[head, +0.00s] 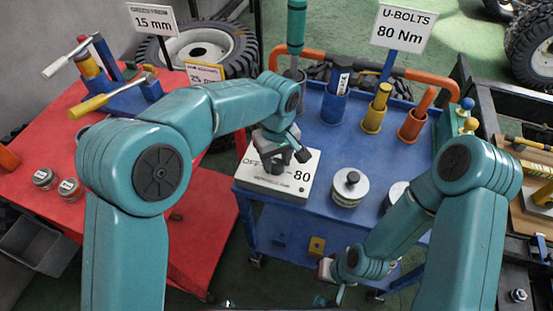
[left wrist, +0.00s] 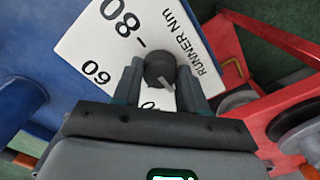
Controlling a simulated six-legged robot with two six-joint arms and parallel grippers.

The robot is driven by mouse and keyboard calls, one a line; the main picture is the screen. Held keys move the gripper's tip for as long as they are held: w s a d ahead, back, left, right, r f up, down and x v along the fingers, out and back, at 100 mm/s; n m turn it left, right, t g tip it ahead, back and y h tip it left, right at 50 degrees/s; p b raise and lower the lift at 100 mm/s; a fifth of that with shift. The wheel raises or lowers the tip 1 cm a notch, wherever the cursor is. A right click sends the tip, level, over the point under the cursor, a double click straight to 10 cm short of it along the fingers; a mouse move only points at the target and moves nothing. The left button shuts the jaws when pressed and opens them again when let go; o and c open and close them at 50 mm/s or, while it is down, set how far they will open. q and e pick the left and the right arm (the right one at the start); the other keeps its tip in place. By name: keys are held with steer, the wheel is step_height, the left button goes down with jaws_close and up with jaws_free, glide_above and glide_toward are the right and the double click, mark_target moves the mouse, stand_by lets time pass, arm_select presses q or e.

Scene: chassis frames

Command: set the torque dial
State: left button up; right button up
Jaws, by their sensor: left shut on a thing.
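The torque dial is a white box (head: 290,186) on the blue cart, with OFF and 80 printed on top. In the left wrist view the dial face (left wrist: 110,30) shows 80, 60 and RUNNER Nm. Its dark round knob (left wrist: 160,68) has a pale pointer mark towards the lower right of that picture. My left gripper (head: 284,153) is over the box and shut on the knob, one finger on each side. A sign (head: 403,27) reads U-BOLTS 80 Nm. My right gripper (head: 332,275) is low in front of the cart; its jaws are too small to read.
The blue cart (head: 330,150) also holds a weight-like canister (head: 349,187) beside the dial, with blue, yellow and orange handled tools behind. A red table (head: 110,190) with jars and a clamp stands left. A wooden bench is right.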

mark_target(276, 163)
arm_select(q)
steer(key=shift+w+r+n, duration=0.15)
steer(key=shift+r+n, duration=0.1)
steer(key=shift+n, duration=0.05)
steer(key=o, duration=1.1)
steer(key=shift+f, duration=0.1)
steer(key=shift+c, duration=0.2)
step_height(276, 163, up, 16)
steer(key=p, duration=0.2)
steer(key=shift+s, duration=0.2)
